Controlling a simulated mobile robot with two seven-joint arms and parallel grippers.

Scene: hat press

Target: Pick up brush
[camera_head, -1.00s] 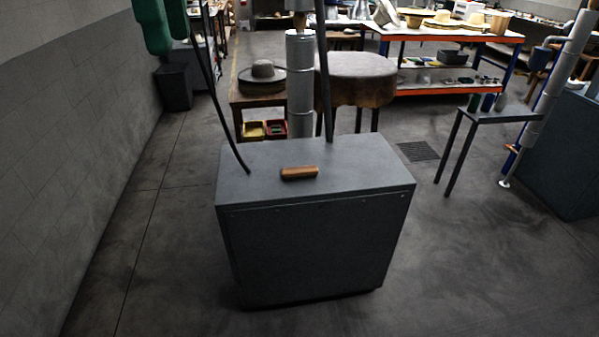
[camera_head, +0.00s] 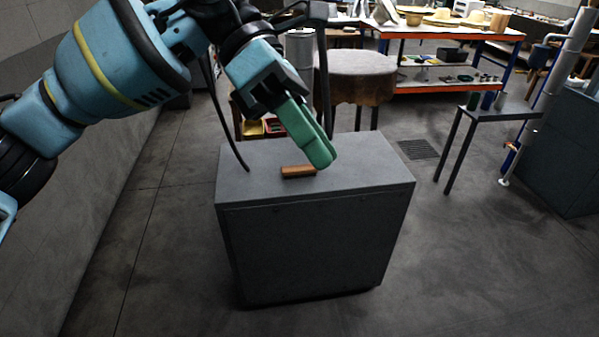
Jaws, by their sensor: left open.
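The brush (camera_head: 298,172) is a small brown wooden block lying flat on top of the dark grey cabinet (camera_head: 365,172). My left gripper (camera_head: 322,158) comes in from the upper left with its green fingers pointing down and to the right. The fingertips appear just above and behind the brush, close to its right end, and nothing shows between them. The fingers overlap in this view, so the gap between them is hidden. The left gripper is open and empty. My right gripper is not in view.
A black cable (camera_head: 221,115) and a dark upright pole (camera_head: 325,85) rise at the cabinet's back edge. A round-topped stand (camera_head: 357,64) is behind. A small side table (camera_head: 500,112) stands to the right. The floor around the cabinet's front is clear.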

